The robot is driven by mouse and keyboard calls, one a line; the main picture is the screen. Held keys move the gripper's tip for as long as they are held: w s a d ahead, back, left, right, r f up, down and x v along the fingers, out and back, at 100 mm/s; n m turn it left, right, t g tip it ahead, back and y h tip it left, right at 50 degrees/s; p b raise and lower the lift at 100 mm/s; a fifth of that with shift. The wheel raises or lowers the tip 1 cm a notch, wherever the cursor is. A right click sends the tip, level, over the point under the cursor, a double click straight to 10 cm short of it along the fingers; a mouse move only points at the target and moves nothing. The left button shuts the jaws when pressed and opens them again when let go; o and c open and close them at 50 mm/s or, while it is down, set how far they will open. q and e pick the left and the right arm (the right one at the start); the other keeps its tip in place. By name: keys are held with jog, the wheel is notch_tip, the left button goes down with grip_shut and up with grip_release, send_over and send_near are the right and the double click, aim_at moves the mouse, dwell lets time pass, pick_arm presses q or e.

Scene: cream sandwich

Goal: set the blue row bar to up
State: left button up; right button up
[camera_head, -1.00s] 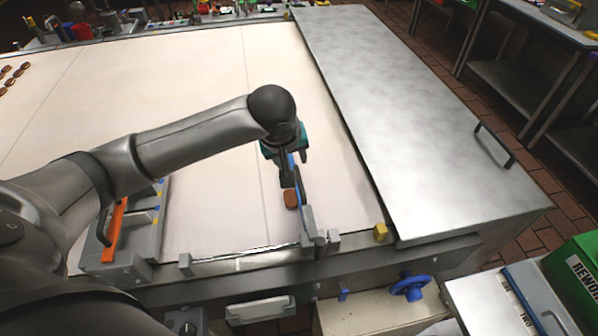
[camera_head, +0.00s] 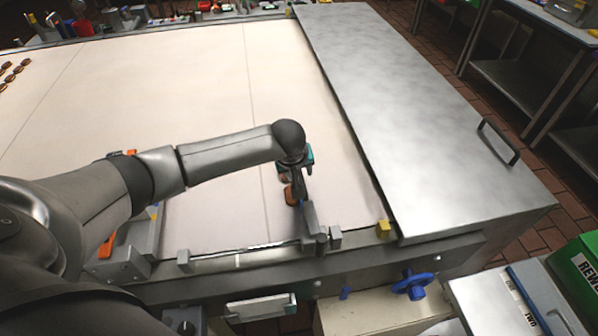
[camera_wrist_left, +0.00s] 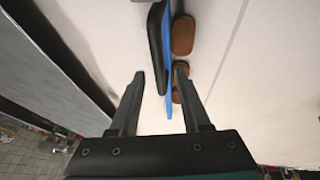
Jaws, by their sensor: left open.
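The blue row bar (camera_wrist_left: 168,60) shows in the left wrist view as a long thin blue strip with a dark part along its left side. My left gripper (camera_wrist_left: 160,74) is open, with one finger on each side of the blue bar; I cannot tell whether either touches it. In the head view my left gripper (camera_head: 298,180) is low over the right part of the pale belt, above a grey bracket (camera_head: 308,217), and the blue bar is mostly hidden behind it. My right gripper is not in view.
Brown biscuits (camera_wrist_left: 183,36) lie close along the bar's right side. A grey holder with an orange bar (camera_head: 107,245) stands at the belt's left front. A yellow block (camera_head: 383,229) sits by the metal cover (camera_head: 430,130). A blue handwheel (camera_head: 412,285) is below the front edge.

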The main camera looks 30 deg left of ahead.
pick_arm(q)
grip_shut()
dwell(0.4)
dwell(1.1)
